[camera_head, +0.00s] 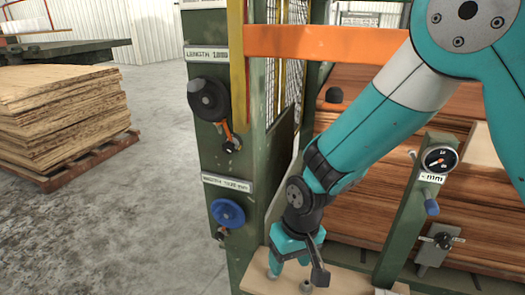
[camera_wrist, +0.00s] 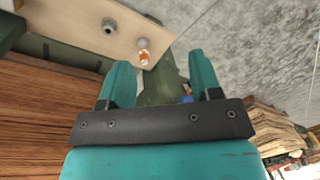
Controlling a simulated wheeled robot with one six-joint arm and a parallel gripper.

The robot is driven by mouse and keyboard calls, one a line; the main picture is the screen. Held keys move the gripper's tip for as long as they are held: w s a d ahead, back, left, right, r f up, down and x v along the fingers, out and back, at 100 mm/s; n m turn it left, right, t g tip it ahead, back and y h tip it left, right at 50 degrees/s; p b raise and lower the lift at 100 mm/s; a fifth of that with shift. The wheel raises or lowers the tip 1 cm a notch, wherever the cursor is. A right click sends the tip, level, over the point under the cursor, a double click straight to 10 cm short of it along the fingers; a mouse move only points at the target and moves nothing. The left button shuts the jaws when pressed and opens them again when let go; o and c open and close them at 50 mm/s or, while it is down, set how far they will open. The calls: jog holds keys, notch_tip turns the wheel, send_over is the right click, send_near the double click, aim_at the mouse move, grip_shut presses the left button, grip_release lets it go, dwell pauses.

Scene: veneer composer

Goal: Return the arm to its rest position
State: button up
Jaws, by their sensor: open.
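My teal arm (camera_head: 360,135) reaches down from the upper right in the head view. My gripper (camera_head: 295,262) is at its lower end, just above a light wooden shelf (camera_head: 345,282). In the wrist view the two teal fingers of my gripper (camera_wrist: 158,62) stand well apart with nothing held between them. The shelf (camera_wrist: 75,22) also shows there, beyond the fingertips. On it are a small grey round piece (camera_wrist: 108,26) and a small white and orange item (camera_wrist: 144,52). Whether the fingers touch the shelf cannot be told.
A green machine post with a black knob (camera_head: 208,98) and a blue handwheel (camera_head: 228,212) stands left of my arm. A dial gauge (camera_head: 440,158) is on a post to the right. An orange bar (camera_head: 315,42) crosses behind. A veneer stack (camera_head: 60,110) sits far left; grey floor there is clear.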

jog(key=s+d+r+n+y, duration=0.1)
jog(key=s+d+r, duration=0.4)
jog(key=s+r, duration=0.4)
jog(key=s+d+r+n+y, duration=0.15)
jog(key=s+d+r, duration=0.45)
jog(key=r, duration=0.6)
notch_tip(320, 180, up, 12)
jog(key=a+p, duration=0.1)
jog(key=p, duration=1.2)
jog(key=shift+s+a, duration=0.3)
jog(key=shift+s, duration=0.05)
